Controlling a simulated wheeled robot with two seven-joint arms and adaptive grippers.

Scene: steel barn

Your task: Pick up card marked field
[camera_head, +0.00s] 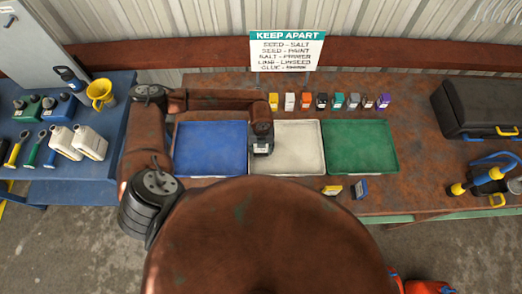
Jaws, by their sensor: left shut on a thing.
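My left gripper (262,148) reaches in over the rusty brown bench and points down at the left edge of the white tray (298,150), beside the blue tray (212,150). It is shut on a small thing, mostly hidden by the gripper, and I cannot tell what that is. Several small coloured labelled items stand in a row behind the trays, among them a yellow one (273,101). A yellow item (332,190) and a blue one (360,189) lie at the bench's front edge. I cannot read "field" on any of them. My right gripper is not in view.
A green tray (362,148) is right of the white one. A sign headed "KEEP APART" (287,50) stands behind. A black case (478,110) is at the right.

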